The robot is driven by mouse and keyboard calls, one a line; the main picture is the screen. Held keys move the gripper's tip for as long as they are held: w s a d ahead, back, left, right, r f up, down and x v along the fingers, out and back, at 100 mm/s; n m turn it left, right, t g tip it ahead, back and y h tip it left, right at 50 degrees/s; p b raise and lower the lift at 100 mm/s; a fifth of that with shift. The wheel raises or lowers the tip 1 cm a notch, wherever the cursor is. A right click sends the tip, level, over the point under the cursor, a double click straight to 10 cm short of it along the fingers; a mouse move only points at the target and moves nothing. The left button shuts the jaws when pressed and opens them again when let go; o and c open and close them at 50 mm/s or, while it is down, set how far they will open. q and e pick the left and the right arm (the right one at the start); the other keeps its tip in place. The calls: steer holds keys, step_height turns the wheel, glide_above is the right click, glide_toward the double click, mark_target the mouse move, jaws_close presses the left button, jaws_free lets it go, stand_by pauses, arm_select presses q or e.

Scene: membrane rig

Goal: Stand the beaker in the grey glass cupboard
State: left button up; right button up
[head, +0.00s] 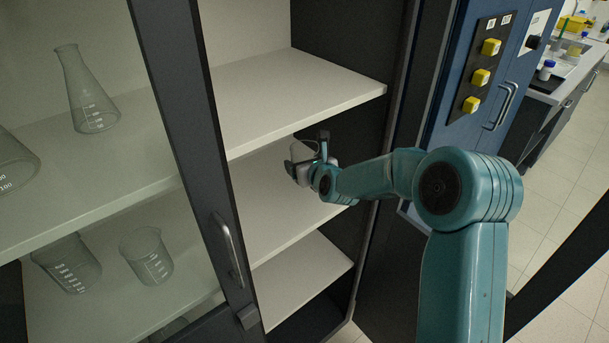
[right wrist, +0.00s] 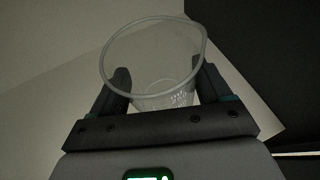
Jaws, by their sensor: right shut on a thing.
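The clear glass beaker (right wrist: 152,62) is between the two dark fingers of my right gripper (right wrist: 160,88), which is shut on it. In the right wrist view its round rim faces the camera and white markings show low on its wall. In the head view my right gripper (head: 308,158) is inside the open part of the grey glass cupboard (head: 178,95), at the middle shelf (head: 275,195) and below the upper shelf (head: 290,92). The beaker is hardly visible there, and I cannot tell whether its base touches the shelf. My left gripper is not in view.
Behind the glass at left stand a conical flask (head: 88,98) and beakers (head: 147,257) (head: 68,265). A dark frame with a handle (head: 227,250) borders the opening. A blue cabinet (head: 492,90) with yellow buttons stands right. The lower shelf (head: 300,275) looks bare.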

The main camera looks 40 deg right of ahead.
steer(key=shift+s+f, duration=0.25)
steer(key=shift+f, duration=0.85)
step_height(320, 180, down, 4)
steer(key=shift+w+r+p, duration=0.1)
steer(key=shift+r+p, duration=0.1)
steer(key=shift+p, duration=0.35)
steer(key=shift+w+f+p, duration=0.2)
steer(key=shift+p, duration=0.1)
steer(key=shift+f, duration=0.1)
steer(key=shift+s, duration=0.1)
steer(key=shift+f+b, duration=0.2)
steer(key=shift+b, duration=0.2)
steer(key=o, duration=1)
steer(key=shift+r, duration=0.1)
steer(key=shift+r, duration=0.1)
